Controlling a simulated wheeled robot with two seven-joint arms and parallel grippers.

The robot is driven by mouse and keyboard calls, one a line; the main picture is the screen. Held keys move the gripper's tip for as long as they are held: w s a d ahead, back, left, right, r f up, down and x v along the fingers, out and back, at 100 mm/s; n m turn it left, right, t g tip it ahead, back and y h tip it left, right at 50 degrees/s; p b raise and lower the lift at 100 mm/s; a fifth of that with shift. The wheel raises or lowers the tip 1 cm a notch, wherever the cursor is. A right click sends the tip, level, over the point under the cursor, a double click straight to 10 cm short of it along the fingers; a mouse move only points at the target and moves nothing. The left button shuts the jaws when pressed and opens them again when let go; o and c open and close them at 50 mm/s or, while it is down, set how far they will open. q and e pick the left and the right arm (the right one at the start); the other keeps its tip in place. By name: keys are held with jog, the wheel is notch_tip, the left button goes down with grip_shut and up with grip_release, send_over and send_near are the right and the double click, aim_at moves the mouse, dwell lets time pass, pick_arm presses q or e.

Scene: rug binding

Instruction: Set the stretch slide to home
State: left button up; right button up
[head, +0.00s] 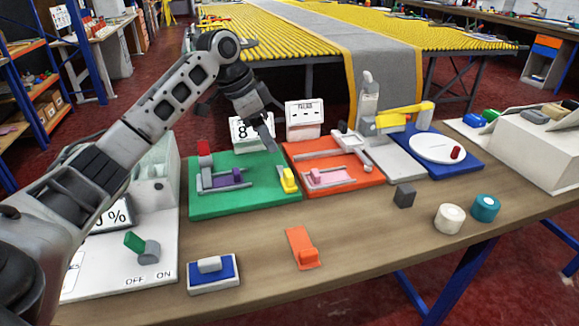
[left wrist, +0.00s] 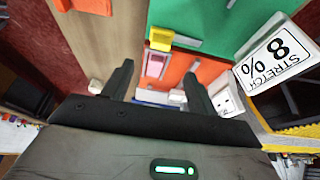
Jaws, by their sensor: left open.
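The green board (head: 240,201) lies on the table. On it are a purple block (head: 237,175) on a grey track, a red block (head: 204,147) and a yellow block (head: 289,180) at the right edge. A sign reading 8 (head: 240,131) stands behind it, partly hidden by my arm; the left wrist view shows it as "STRETCH 8 %" (left wrist: 272,62). I cannot tell for certain which block is the stretch slide. My left gripper (head: 271,125) is open and empty, above the back of the green board, apart from the blocks. The yellow block also shows in the left wrist view (left wrist: 160,38).
An orange board (head: 362,177) with a pink-purple slide adjoins on the right, then a blue board (head: 460,169) with a white disc. A grey cube (head: 404,195), white roll (head: 448,218) and teal roll (head: 485,208) stand in front.

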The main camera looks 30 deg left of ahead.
aim_at(287, 173)
pick_arm(q)
jog(key=x, duration=1.2)
pick_arm(e)
jog(key=shift+w+r, duration=0.2)
jog(key=shift+w, duration=0.15)
pick_arm(q)
jog(key=shift+c, duration=0.4)
